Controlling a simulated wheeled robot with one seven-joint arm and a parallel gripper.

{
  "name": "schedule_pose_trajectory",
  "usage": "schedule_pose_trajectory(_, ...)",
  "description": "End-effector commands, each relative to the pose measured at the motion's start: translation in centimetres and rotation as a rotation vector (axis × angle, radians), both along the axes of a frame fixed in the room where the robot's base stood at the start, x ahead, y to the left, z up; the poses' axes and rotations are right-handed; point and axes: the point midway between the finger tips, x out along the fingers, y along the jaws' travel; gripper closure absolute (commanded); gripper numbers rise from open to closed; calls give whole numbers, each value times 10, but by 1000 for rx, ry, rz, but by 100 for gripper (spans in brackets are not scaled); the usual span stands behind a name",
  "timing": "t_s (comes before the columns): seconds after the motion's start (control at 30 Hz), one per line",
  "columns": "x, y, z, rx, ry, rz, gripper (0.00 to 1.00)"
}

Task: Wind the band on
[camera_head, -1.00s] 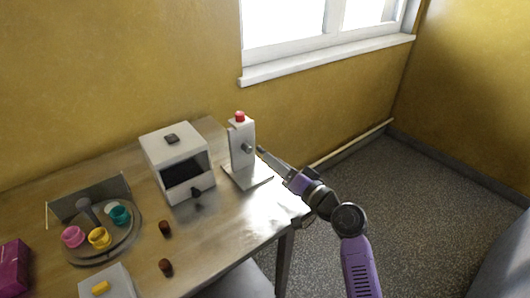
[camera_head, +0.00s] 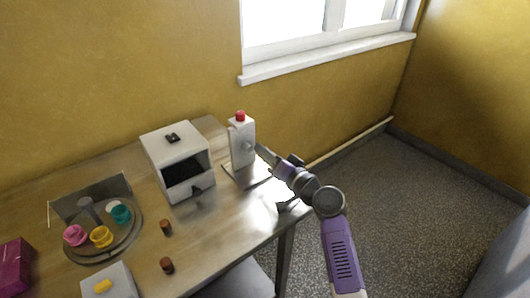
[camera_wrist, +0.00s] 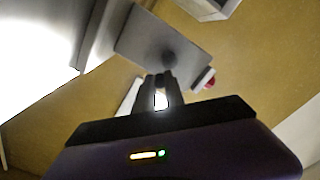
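A white upright stand (camera_head: 241,142) with a red top button (camera_head: 240,116) rises from a flat plate near the table's right end. A small round grey knob (camera_head: 248,147) sticks out of its right side; in the wrist view the knob (camera_wrist: 169,60) is dark against the grey stand. My gripper (camera_head: 259,152) reaches in from the right, its tips at or very near the knob. In the wrist view the two dark fingers (camera_wrist: 162,88) point at the knob with a narrow bright gap between them. Whether they grip it is unclear. No band can be made out.
A white box machine (camera_head: 166,149) with a dark opening stands left of the stand. Further left, a round tray (camera_head: 93,252) holds pink, yellow and teal cups. Two small brown cylinders (camera_head: 166,227) stand toward the front. The table's right edge lies under my arm.

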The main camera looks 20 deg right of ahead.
Motion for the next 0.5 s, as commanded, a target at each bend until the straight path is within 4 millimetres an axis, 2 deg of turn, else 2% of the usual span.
schedule_pose_trajectory(0.27, 0, 0, -1, 17, 6, 0, 100)
schedule_pose_trajectory(0.5, 0, -1, -4, 113, 36, -1, 100)
